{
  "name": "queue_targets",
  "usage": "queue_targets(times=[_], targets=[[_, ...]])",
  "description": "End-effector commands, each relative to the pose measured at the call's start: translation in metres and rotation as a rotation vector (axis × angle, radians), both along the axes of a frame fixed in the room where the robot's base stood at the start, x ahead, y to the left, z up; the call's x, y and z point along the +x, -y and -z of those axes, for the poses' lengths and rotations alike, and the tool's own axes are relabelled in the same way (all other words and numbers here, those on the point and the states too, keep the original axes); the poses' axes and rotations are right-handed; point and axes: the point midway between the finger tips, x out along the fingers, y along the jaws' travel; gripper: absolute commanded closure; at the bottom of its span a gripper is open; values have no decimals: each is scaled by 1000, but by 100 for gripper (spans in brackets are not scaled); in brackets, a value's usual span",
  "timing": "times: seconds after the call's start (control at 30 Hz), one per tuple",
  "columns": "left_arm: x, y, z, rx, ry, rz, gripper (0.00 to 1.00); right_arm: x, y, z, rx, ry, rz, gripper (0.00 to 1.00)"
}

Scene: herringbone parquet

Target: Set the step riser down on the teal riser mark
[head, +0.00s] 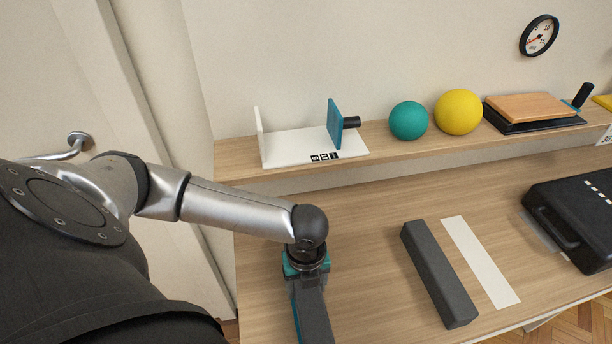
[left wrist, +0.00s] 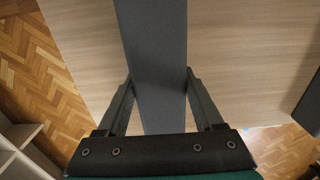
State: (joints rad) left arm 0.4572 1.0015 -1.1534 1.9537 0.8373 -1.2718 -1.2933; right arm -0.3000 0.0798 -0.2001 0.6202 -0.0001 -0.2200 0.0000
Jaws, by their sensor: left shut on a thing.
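My left gripper (head: 308,283) is over the left part of the wooden table and points down. In the left wrist view its two fingers (left wrist: 160,82) are shut on the sides of a long dark grey step riser (left wrist: 155,40). This held riser (head: 314,318) runs out of the bottom of the head view. I cannot tell whether it touches the table. A second dark grey riser (head: 438,272) lies on the table to the right. I cannot make out a teal riser mark for certain; a thin teal edge shows beside the held riser. My right gripper is not in view.
A white strip (head: 480,262) lies right of the second riser. A black case (head: 580,215) is at the right. The back shelf (head: 385,142) carries a white bookend-like stand (head: 300,146), a teal ball (head: 409,120), a yellow ball (head: 458,112) and a wooden-topped block (head: 530,106).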

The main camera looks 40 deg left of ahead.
Motion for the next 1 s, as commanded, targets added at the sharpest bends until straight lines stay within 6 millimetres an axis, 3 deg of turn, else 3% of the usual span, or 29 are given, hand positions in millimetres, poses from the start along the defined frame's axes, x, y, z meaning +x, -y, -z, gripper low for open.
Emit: queue_targets(times=[0.2, 0.93, 0.97, 1.0], targets=[[0, 0, 9, 0, 1, 1, 100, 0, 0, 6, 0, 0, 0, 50], [0, 0, 16, 0, 1, 0, 100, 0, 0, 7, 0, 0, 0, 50], [0, 0, 16, 0, 1, 0, 30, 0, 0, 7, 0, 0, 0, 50], [0, 0, 16, 0, 1, 0, 26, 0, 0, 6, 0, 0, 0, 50]])
